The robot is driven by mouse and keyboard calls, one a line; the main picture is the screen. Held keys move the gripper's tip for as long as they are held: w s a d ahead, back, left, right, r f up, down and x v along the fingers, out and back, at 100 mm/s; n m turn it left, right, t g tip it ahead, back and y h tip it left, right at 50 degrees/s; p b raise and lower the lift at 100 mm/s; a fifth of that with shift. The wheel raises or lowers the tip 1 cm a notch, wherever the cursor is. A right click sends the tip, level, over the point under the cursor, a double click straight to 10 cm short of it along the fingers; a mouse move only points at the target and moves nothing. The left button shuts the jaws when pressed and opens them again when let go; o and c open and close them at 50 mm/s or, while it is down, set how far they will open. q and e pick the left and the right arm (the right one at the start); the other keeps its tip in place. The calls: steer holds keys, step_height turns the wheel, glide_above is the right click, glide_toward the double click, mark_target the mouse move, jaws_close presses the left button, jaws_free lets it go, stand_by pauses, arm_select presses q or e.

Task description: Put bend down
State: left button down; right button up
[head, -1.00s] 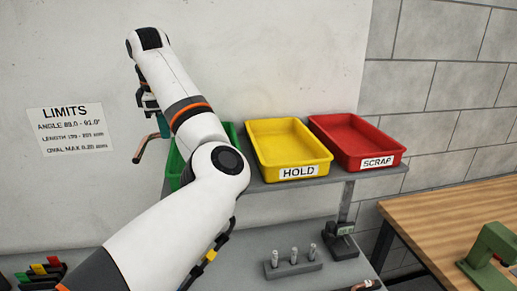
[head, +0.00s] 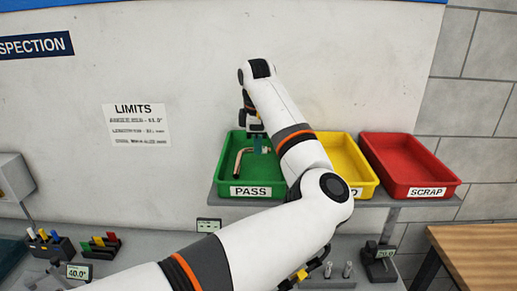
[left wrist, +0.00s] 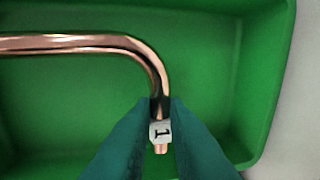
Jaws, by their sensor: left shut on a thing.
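The copper bend (left wrist: 92,42) is a bent tube with a white tag (left wrist: 160,132) marked 1 near one end. My left gripper (left wrist: 160,115) is shut on that tagged end, seen in the left wrist view. In the head view the bend (head: 239,160) shows over the green PASS tray (head: 228,177), with my left gripper (head: 259,140) above the tray's inside. The green tray wall (left wrist: 270,90) also shows behind the bend in the left wrist view. I cannot tell whether the bend touches the tray floor. My right gripper is not in view.
A yellow tray (head: 364,178), partly hidden by my left arm, and a red SCRAP tray (head: 408,165) stand to the right on the same shelf (head: 420,200). A LIMITS sheet (head: 136,125) is on the wall. Gauges and small pegs (head: 347,270) stand on the bench below.

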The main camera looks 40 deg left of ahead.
arm_select(q)
step_height(320, 180, down, 2)
steer(key=shift+f+p, duration=0.1)
steer(key=shift+p, duration=0.35)
steer(key=shift+f, duration=0.2)
steer(key=c, duration=1.5)
jaws_free()
steer(key=shift+o, duration=0.3)
